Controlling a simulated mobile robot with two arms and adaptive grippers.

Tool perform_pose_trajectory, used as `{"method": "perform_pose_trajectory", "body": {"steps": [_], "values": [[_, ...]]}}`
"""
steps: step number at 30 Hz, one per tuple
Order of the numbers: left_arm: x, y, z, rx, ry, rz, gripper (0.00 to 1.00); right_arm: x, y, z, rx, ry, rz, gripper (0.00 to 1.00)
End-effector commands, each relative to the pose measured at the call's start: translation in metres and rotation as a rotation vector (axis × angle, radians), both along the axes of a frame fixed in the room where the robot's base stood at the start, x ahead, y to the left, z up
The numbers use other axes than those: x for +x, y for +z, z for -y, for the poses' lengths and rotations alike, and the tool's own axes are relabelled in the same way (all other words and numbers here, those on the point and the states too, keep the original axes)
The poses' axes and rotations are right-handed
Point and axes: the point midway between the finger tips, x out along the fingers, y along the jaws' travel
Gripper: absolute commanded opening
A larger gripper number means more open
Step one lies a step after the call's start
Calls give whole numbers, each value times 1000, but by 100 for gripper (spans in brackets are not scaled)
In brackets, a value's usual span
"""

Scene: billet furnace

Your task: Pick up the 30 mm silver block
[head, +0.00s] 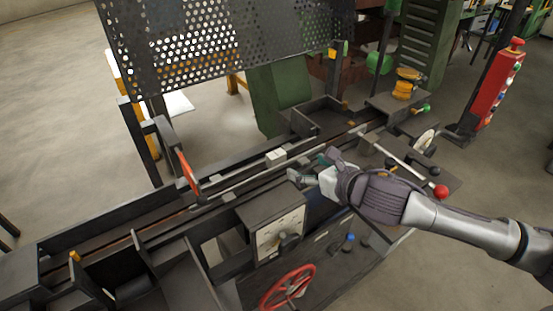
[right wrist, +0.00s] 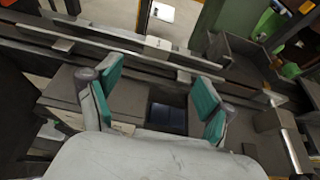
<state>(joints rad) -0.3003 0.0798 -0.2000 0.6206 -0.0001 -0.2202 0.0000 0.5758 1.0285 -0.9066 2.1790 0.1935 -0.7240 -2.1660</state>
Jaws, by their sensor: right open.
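A small pale silver block (head: 276,157) sits on the dark rail bed of the machine, near the middle of the head view. It also shows in the right wrist view as a light block (right wrist: 158,43) on the far rail, beyond my fingertips. My right gripper (head: 311,170) reaches in from the right over the bed, to the right of the block and apart from it. Its teal-padded fingers (right wrist: 155,90) are spread wide with nothing between them. The block's size cannot be read. My left gripper is not in view.
A perforated dark guard (head: 225,40) hangs over the back of the machine. A red-handled lever (head: 188,174) stands left of the block. A dial box (head: 271,218), a red handwheel (head: 288,288) and a red-knobbed lever (head: 410,172) are in front. A red button post (head: 495,88) stands right.

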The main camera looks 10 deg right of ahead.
Motion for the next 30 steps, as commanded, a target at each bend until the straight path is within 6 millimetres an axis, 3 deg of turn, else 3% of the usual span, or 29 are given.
{"method": "perform_pose_trajectory", "body": {"steps": [12,20,30], "values": [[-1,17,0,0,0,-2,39,61,-25,-26,-4,3,3,81],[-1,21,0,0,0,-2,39,75,-33,-32,-2,3,2,81],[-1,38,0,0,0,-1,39,109,-52,-47,-3,2,1,81]]}}
